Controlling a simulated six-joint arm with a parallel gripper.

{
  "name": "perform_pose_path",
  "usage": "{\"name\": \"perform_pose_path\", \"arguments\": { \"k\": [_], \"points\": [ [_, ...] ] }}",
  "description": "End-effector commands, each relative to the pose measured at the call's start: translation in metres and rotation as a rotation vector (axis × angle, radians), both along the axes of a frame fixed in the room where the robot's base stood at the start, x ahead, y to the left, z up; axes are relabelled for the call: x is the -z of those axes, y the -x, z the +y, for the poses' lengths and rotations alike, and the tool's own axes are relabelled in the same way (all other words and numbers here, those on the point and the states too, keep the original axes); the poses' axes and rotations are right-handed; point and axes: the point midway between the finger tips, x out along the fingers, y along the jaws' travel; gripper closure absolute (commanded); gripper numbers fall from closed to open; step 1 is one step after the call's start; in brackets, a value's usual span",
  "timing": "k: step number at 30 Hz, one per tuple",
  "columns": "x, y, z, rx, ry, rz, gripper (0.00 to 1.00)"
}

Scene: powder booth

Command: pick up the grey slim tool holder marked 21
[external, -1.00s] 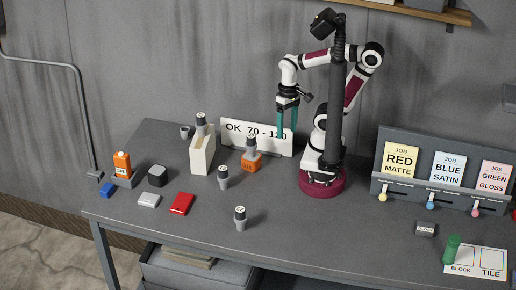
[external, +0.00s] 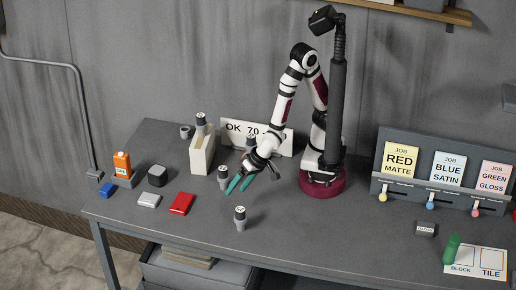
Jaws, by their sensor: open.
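Several slim grey tool holders with dark, white-topped caps are in view; their numbers are too small to read, so I cannot tell which is 21. One holder (external: 240,219) stands upright alone near the front of the bench. Another holder (external: 223,179) stands behind and left of it. A fourth holder (external: 251,141) is mostly hidden behind my wrist. My gripper (external: 237,190) is open, its teal fingers pointing down and left, between the two free-standing holders in the picture. Nothing shows between the fingers.
A white sign (external: 280,143) stands behind my gripper. A job card rack (external: 445,195) is at right.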

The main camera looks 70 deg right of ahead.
Motion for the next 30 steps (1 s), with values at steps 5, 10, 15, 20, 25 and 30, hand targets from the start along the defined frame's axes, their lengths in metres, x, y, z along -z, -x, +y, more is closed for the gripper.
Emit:
{"name": "perform_pose_path", "arguments": {
  "k": [5,10,15,20,25,30],
  "points": [
    [0.024,0.015,-0.044,0.034,0.416,-0.372,0.21],
    [0.003,0.021,-0.064,0.001,0.617,-0.602,0.21],
    [0.014,-0.01,-0.077,0.007,0.641,-0.621,0.21],
    [0.031,-0.05,-0.089,0.006,0.637,-0.62,0.21],
    [0.039,-0.07,-0.092,0.001,0.633,-0.622,0.21],
    [0.051,-0.094,-0.103,0.006,0.635,-0.62,0.21]
  ]
}}
